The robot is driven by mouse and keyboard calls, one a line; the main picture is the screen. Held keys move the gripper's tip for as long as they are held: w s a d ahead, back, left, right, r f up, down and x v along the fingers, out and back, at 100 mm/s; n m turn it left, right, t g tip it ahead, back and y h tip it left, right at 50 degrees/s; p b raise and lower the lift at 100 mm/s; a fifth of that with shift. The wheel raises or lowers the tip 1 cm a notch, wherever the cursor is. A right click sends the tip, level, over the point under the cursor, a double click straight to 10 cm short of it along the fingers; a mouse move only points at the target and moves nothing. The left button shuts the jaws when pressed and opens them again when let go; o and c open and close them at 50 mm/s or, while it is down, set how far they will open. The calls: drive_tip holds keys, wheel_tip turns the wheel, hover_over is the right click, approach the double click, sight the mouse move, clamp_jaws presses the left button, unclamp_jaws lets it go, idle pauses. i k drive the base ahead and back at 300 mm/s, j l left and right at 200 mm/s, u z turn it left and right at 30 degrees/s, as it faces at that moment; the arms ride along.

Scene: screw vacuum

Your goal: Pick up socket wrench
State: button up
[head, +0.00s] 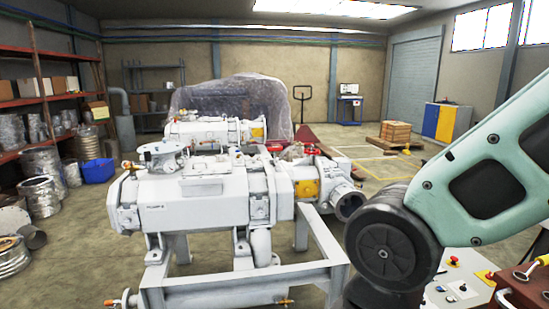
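My arm comes in from the right edge, with its pale green link and dark round joint in front of the lower right. My gripper is out of view. At the lower right corner, tools with a yellow and a red handle (534,268) lie at a red-brown box (528,290), cut off by the picture edge. I cannot tell whether one of them is the socket wrench. No socket wrench can be made out for certain elsewhere.
A large white screw vacuum pump (200,190) on a grey metal frame (240,290) fills the middle. A light panel with buttons (460,290) is beside the red-brown box. Shelves (45,100) and a blue bin (98,171) stand left. Open floor lies behind right.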

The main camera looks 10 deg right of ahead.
sight(276, 149)
drive_tip(key=i+j, duration=0.1)
drive_tip(key=i, duration=0.9)
drive_tip(key=i+j, duration=0.15)
drive_tip(key=i, duration=0.8)
drive_tip(key=i+j, duration=0.1)
drive_tip(key=i, duration=0.9)
